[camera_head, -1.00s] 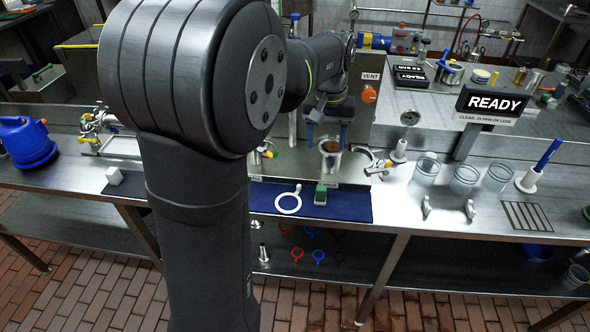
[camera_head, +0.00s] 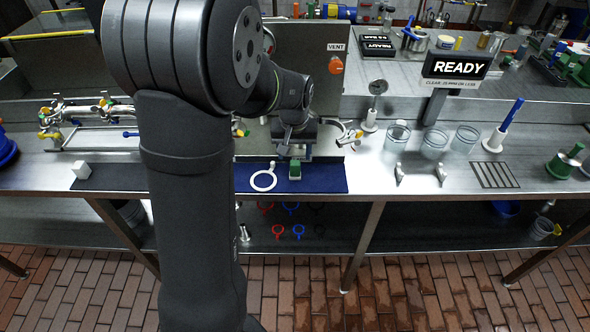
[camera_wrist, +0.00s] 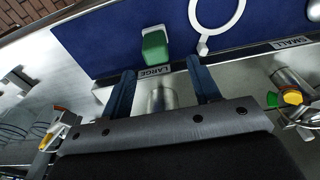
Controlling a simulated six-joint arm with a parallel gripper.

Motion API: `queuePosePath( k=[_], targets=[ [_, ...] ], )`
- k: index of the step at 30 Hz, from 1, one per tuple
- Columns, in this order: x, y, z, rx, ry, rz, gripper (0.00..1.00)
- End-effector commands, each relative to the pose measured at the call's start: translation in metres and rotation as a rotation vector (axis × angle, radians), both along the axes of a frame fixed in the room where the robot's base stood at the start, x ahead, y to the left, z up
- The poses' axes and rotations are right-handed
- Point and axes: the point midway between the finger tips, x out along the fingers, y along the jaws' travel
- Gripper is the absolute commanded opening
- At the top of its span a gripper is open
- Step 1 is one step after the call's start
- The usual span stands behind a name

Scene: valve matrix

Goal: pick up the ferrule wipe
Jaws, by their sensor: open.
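A small green block with a white part, apparently the ferrule wipe (camera_head: 295,171), sits on the blue mat (camera_head: 325,180) near the mat's back edge. In the wrist view the block (camera_wrist: 154,52) lies just beyond the fingertips, roughly between their lines. My gripper (camera_head: 297,152) is just behind and above the block, apart from it. In the wrist view both blue fingers of my gripper (camera_wrist: 162,84) are spread with nothing held. A metal cylinder (camera_wrist: 162,98) shows between the fingers, farther down. My gripper hides the counter behind the block in the head view.
A white ring with a handle (camera_head: 263,180) lies left of the block. A curved metal fitting with a yellow part (camera_head: 350,135) stands close right of my gripper. Front of the mat is clear.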

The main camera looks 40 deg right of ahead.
Motion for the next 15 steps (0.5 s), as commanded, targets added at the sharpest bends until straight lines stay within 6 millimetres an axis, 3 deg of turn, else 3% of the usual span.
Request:
queuePosePath(
  k=[5,15],
  targets=[
    [-0.001,0.000,-0.011,0.001,0.001,0.000,0.56],
    [-0.005,0.002,-0.055,0.001,0.001,0.000,0.56]
  ],
)
